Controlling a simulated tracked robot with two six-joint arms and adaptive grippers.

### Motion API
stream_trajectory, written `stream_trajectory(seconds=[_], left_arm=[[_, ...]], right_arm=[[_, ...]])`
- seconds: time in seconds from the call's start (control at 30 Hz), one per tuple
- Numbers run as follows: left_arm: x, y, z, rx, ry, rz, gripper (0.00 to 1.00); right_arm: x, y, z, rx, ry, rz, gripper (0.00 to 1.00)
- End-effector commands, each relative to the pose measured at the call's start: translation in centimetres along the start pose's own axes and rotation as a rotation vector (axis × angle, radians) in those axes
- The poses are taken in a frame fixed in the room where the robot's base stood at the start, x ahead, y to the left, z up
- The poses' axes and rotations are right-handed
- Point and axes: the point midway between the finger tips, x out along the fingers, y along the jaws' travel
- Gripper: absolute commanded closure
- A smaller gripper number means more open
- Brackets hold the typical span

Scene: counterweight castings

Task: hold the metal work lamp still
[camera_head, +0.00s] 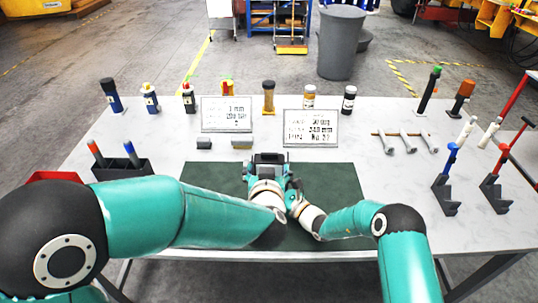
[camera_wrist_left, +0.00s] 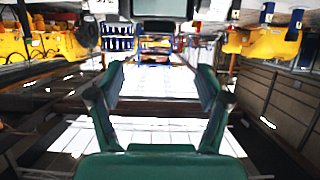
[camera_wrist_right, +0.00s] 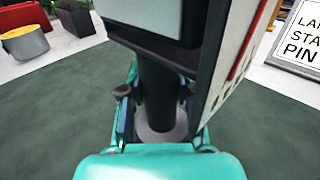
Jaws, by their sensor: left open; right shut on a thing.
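The metal work lamp (camera_wrist_right: 155,85) shows in the right wrist view as a dark post on a round grey base, with a bulky dark body above. It stands on the green mat (camera_head: 215,180). My right gripper (camera_wrist_right: 157,95) is shut on the post, one finger on each side. In the head view the lamp's dark top (camera_head: 268,158) shows just beyond my wrists, which hide most of it. My left gripper (camera_wrist_left: 160,72) is open, with nothing between its fingers.
Two printed plaques (camera_head: 310,128) and small grey blocks (camera_head: 242,142) stand beyond the mat. Bottles line the back edge. A black bin (camera_head: 122,168) stands at left; clamps (camera_head: 446,190) stand at right.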

Motion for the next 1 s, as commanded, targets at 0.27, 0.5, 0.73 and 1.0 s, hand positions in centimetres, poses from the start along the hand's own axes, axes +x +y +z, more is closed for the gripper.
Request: stream_trajectory(seconds=[0.27,0.5,0.73,1.0], left_arm=[[4.3,0.1,0.2,0.001,-0.004,0.0,0.23],[8.8,0.0,0.2,0.0,-0.002,0.001,0.23],[11.1,0.1,0.1,0.001,-0.002,0.003,0.23],[11.5,0.1,0.1,0.001,-0.002,0.004,0.23]], right_arm=[[0.0,0.0,0.1,-0.001,-0.003,0.0,1.0],[0.1,0.0,0.2,-0.002,-0.004,0.0,1.0],[0.1,0.0,0.2,-0.002,-0.004,0.001,1.0],[0.1,0.0,0.2,-0.002,-0.004,0.001,1.0]])
